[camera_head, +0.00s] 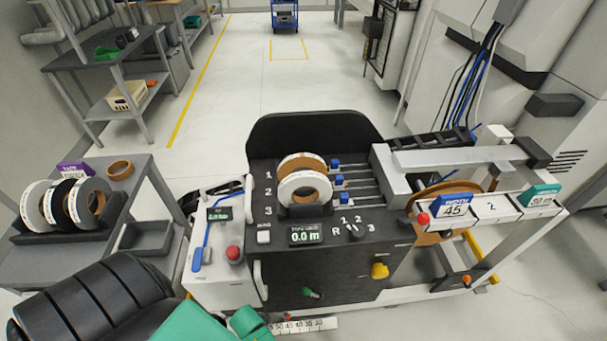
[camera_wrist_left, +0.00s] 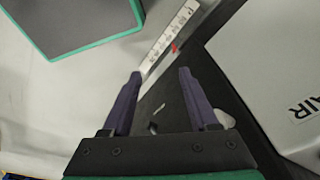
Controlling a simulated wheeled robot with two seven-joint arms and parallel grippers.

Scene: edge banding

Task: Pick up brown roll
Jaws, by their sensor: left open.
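Several rolls stand in a rack on the left cart: a white roll (camera_head: 36,206), a dark roll (camera_head: 68,200) and a white-faced roll (camera_head: 90,203) with a brown core. A small brown ring (camera_head: 119,170) lies flat behind them on the cart. On the machine, a brown-edged roll (camera_head: 302,162) stands behind a white roll (camera_head: 305,188). A larger brown roll (camera_head: 440,197) sits at the machine's right, partly hidden. My left gripper (camera_wrist_left: 160,74) is open and empty, above the machine's lower front near a ruler strip (camera_wrist_left: 172,35). My right gripper is not visible.
The banding machine (camera_head: 340,262) fills the middle, with a red button (camera_head: 233,253) at its left. The left cart (camera_head: 148,200) has an empty grey tray (camera_head: 146,237). A workbench (camera_head: 100,60) stands at the far left.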

